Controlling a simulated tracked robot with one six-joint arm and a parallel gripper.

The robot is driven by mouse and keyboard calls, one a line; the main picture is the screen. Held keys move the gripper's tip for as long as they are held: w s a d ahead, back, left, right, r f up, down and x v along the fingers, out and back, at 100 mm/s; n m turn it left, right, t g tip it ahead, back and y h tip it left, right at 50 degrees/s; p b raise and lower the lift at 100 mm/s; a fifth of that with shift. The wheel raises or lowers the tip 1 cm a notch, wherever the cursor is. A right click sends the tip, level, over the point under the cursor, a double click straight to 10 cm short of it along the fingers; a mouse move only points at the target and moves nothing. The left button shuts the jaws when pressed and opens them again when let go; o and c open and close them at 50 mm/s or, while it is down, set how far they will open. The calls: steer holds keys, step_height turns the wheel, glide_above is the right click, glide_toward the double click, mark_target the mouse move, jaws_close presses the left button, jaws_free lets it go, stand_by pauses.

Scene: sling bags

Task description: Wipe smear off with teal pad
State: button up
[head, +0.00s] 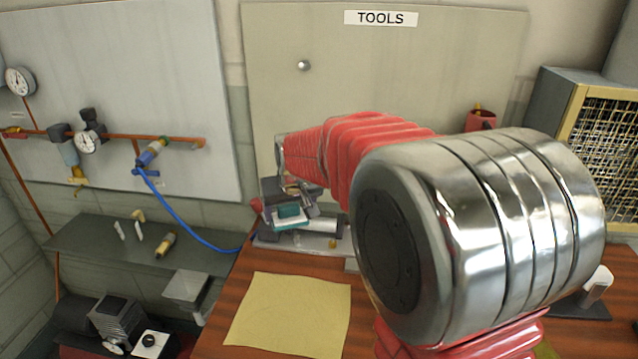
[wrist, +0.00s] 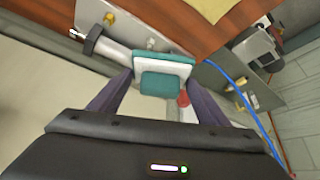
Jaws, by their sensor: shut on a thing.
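My gripper (wrist: 158,88) is shut on the teal pad (wrist: 163,83), with one dark finger on each side of it in the wrist view. The pad has a teal block on a white layer, with more teal along its far edge. In the head view the pad (head: 289,211) hangs below my gripper (head: 292,200), over or against a grey metal piece (head: 300,241) at the back of the bench. I cannot tell whether the pad touches that piece. The metal piece also shows beyond the pad in the wrist view (wrist: 130,28). I cannot make out a smear in either view.
A yellow cloth or sheet (head: 288,314) lies flat on the wooden bench (head: 215,340). A blue hose (head: 187,222) runs from the left wall panel to the bench. A grey shelf (head: 95,245) holds small parts at left. A mesh-fronted box (head: 612,140) stands at right.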

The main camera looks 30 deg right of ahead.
steer(key=shift+n+y, duration=0.4)
steer(key=shift+n, duration=0.4)
steer(key=a+f, duration=0.2)
steer(key=w+a+f, duration=0.1)
steer(key=a+f, duration=0.4)
steer(key=a, duration=0.1)
steer(key=shift+w+a+f, duration=0.15)
steer(key=shift+w+f, duration=0.15)
